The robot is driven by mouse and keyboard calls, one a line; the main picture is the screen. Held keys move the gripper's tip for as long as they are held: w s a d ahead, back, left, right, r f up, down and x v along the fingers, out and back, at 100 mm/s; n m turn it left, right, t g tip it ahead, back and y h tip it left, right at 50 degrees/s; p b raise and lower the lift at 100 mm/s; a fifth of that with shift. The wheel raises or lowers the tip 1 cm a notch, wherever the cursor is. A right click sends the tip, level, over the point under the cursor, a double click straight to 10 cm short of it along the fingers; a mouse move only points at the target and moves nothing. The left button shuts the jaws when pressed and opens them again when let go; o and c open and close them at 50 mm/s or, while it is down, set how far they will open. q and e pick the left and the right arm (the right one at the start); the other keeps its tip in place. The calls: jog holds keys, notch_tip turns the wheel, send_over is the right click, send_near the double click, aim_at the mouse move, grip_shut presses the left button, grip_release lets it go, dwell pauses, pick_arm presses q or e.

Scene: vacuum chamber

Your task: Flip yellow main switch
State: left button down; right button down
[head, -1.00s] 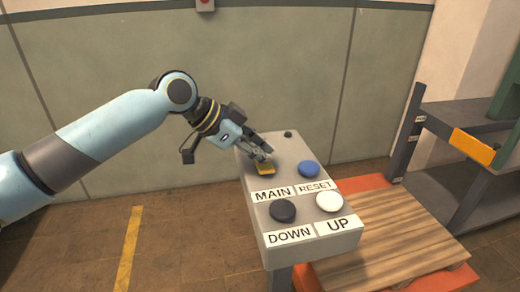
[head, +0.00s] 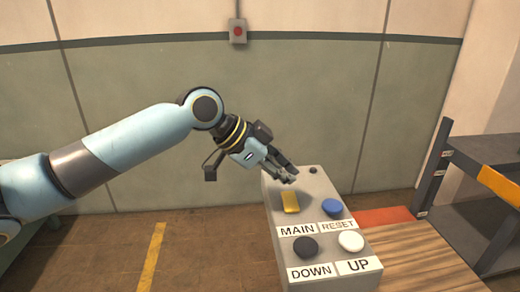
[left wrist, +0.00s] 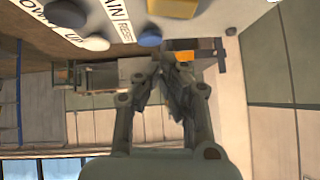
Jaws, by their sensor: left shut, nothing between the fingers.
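The yellow main switch (head: 290,202) sits on the grey control box (head: 268,220), above the MAIN label, and its whole face shows in the head view. In the left wrist view the yellow switch (left wrist: 172,8) is at the top edge, partly cut off. My left gripper (head: 290,177) is shut and empty. It hovers just above and behind the switch, apart from it. In the left wrist view its closed fingertips (left wrist: 167,58) lie below the switch in the picture. My right gripper is in neither view.
The box also carries a blue RESET button (head: 332,207), a black DOWN button (head: 305,247) and a white UP button (head: 351,241). A wooden pallet (head: 425,255) and a dark rack (head: 480,170) stand to the right. Floor left of the box is clear.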

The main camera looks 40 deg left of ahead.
pick_arm(q)
jog(key=v, duration=0.7)
jog(key=shift+s, duration=0.3)
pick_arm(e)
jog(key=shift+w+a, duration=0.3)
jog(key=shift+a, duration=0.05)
pick_arm(q)
jog(key=shift+a, duration=0.1)
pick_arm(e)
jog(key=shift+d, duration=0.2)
